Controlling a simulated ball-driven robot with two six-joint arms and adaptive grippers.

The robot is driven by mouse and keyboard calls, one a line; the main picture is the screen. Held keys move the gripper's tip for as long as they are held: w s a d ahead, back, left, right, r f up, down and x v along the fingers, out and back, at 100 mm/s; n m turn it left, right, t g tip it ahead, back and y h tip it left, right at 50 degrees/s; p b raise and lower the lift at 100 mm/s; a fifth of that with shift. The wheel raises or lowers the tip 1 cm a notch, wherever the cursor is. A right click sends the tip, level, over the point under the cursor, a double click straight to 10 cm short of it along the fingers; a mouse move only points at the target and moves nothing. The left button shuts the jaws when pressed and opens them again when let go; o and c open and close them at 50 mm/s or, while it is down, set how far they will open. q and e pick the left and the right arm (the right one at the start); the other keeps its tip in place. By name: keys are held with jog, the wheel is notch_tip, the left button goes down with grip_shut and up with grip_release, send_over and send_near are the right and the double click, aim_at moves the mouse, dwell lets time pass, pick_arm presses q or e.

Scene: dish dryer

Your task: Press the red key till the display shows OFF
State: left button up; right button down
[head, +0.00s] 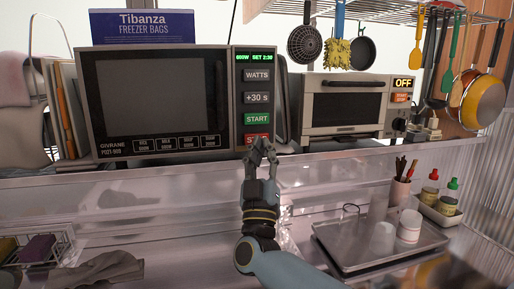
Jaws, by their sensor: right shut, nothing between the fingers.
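The microwave (150,97) stands on the shelf, with a column of keys at its right side. Its red key (250,137) is the lowest, below the green START key (257,119). My right gripper (260,146) is shut and empty, its fingertips in front of the red key's lower part and hiding some of it. I cannot tell whether they touch the key. My left gripper is not in view.
A toaster oven (343,103) stands to the right, its own small display (403,83) reading OFF. Pans and utensils hang above it. A metal tray (345,262) with white cups lies below right. A box of freezer bags (143,26) stands on the microwave.

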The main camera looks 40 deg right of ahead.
jog(key=w+d, duration=0.1)
jog(key=w+b, duration=0.1)
jog(key=w, duration=0.1)
jog(key=shift+d, duration=0.35)
jog(key=shift+w, duration=0.15)
dwell(1.1)
jog(key=shift+w+d, duration=0.2)
jog(key=shift+w, duration=0.05)
jog(key=shift+w+d+b, duration=0.4)
jog(key=shift+w, duration=0.35)
dwell(1.0)
jog(key=shift+s, duration=0.1)
jog(key=shift+s+a+r+p, duration=0.15)
jog(key=shift+s+a+p, duration=0.35)
jog(key=shift+s+p, duration=0.3)
jog(key=shift+s+a, duration=0.1)
jog(key=shift+s, duration=0.15)
